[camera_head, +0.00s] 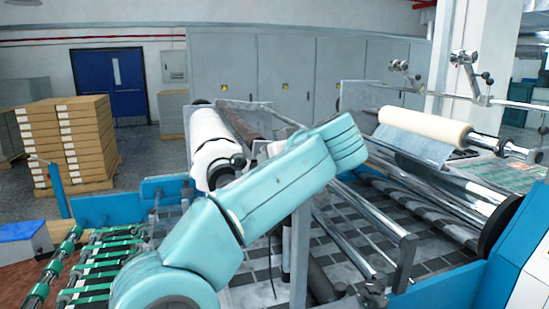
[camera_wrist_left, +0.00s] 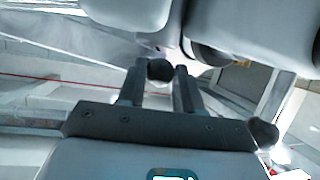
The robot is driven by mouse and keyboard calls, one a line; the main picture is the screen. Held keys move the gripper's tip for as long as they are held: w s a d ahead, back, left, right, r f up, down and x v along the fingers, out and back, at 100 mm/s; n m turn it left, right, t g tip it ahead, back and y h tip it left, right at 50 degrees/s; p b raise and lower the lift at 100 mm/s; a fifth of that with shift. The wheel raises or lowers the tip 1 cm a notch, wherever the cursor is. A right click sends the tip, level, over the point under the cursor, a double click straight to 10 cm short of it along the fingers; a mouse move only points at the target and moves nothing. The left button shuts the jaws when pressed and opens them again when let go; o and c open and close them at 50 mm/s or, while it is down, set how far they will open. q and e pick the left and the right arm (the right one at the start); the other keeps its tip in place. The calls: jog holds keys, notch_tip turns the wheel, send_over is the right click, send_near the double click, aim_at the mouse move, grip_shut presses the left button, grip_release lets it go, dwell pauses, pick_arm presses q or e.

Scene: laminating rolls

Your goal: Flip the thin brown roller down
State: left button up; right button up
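The thin brown roller (camera_head: 238,122) lies slanted in the machine frame, just right of a thick white roll (camera_head: 210,143) in the head view. My left arm comes up from the bottom left and crosses in front of the frame; its gripper is hidden behind its own links there. In the left wrist view my left gripper (camera_wrist_left: 158,82) has its two fingers apart, with a dark round knob (camera_wrist_left: 159,69) showing between the tips. I cannot tell whether the fingers touch the knob, or whether it belongs to the brown roller. My right gripper is not in view.
A cream roll (camera_head: 424,123) on a shaft stands at the right. Metal rods and a post (camera_head: 300,256) fill the middle. Stacked boxes (camera_head: 66,140) stand at the left, grey cabinets (camera_head: 285,80) behind. A second dark knob (camera_wrist_left: 263,133) is right of the gripper.

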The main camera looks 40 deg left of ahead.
pick_arm(q)
grip_shut()
notch_tip(320, 180, down, 3)
jog(key=b, duration=0.3)
jog(key=shift+f, duration=0.2)
jog(key=o, duration=0.6)
grip_release()
jog(key=shift+s, duration=0.1)
jog(key=shift+r, duration=0.1)
